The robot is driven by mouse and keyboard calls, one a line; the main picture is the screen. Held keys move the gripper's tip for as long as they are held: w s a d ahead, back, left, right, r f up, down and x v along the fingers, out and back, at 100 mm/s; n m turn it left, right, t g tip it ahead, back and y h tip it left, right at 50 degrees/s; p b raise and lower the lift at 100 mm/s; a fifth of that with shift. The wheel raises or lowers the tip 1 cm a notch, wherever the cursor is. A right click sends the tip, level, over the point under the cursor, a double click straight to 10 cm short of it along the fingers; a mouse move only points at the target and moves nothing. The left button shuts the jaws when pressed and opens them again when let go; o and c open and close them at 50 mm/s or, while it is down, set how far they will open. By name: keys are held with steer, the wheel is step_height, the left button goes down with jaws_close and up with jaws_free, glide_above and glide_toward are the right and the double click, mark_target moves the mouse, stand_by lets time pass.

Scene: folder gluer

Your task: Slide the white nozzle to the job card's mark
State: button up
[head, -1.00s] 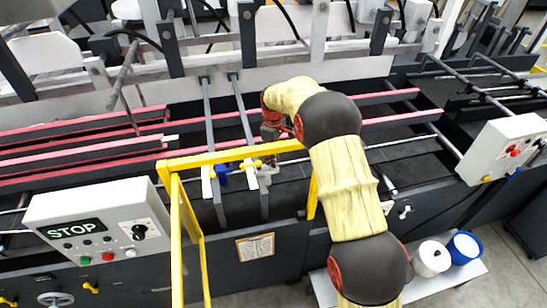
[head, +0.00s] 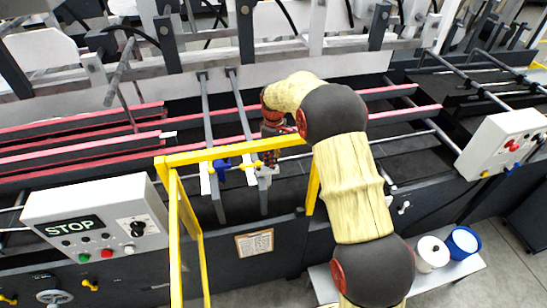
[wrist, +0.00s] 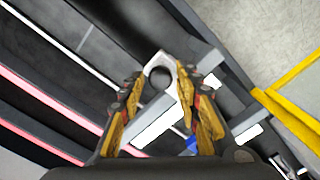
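The white nozzle (wrist: 160,66) shows in the wrist view as a pale block with a round dark hole, between the tips of my gripper (wrist: 160,82). In the head view my gripper (head: 270,152) is down over the right rail's nozzle and hides its upper part; a pale lower part (head: 265,172) shows. The fingers stand apart with the nozzle between them; whether they press on it I cannot tell. The job card (head: 255,245) is on the machine's front panel below; its writing is too small to read.
A blue nozzle (head: 222,170) with a yellow knob sits on the left rail, close by. A yellow guard frame (head: 230,151) stands in front. A STOP control box (head: 95,222) is at left, another box (head: 508,143) at right. Two tubs (head: 463,243) stand on a low bench.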

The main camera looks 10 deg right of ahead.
steer(key=shift+o, duration=0.7)
steer(key=shift+w+r, duration=0.1)
steer(key=shift+r, duration=0.25)
step_height(320, 180, up, 11)
steer(key=shift+r, duration=0.15)
